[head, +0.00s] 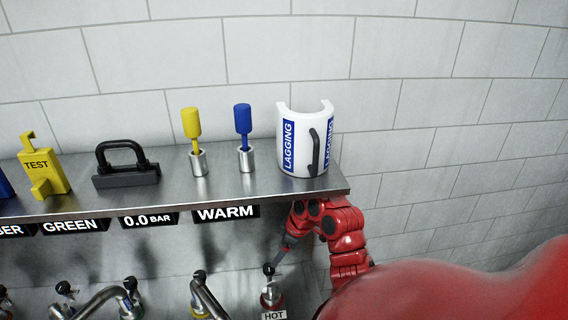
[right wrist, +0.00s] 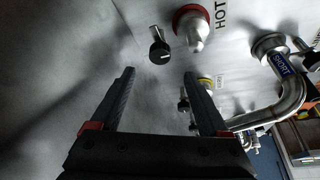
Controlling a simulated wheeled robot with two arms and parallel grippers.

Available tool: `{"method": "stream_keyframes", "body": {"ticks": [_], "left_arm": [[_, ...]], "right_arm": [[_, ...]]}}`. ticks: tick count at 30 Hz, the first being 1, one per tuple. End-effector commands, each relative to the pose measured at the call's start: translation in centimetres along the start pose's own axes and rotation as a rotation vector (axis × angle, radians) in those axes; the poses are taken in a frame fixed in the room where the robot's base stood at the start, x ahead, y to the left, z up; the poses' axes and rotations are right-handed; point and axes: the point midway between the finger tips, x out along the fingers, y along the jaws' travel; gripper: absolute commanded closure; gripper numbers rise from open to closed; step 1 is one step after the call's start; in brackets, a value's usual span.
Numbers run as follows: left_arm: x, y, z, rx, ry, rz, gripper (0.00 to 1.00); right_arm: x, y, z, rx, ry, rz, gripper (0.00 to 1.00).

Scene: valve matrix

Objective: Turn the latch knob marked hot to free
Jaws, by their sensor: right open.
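The fitting there is a metal dome with a red ring (right wrist: 193,27). My right gripper (right wrist: 160,73) is open and empty, its fingers on either side of the knob in the picture, apparently short of it. In the head view my right gripper (head: 279,256) is partly hidden beside the knob. My left gripper is out of view.
A metal shelf (head: 225,196) overhangs the right gripper. It carries a white lagging shell (head: 300,145), blue and yellow handled tools in cups, a black handle block (head: 125,168) and a yellow TEST piece (head: 44,170). Curved pipes (right wrist: 285,105) stand beside the fitting.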

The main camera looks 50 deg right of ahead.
Motion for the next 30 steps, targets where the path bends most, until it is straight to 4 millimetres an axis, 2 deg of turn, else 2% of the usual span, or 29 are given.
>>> {"method": "stream_keyframes", "body": {"ticks": [1,3,9,30], "left_arm": [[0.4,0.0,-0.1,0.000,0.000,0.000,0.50],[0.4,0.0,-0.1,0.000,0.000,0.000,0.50],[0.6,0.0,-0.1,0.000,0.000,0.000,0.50],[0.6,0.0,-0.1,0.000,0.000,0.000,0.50]], "right_arm": [[-1.0,0.0,-0.1,-0.001,-0.002,0.002,0.21],[-1.8,0.0,0.0,-0.002,-0.002,0.001,0.21],[-3.3,0.0,-0.1,-0.001,0.000,0.000,0.21],[-3.5,0.0,0.0,-0.001,0.001,0.001,0.21]]}}
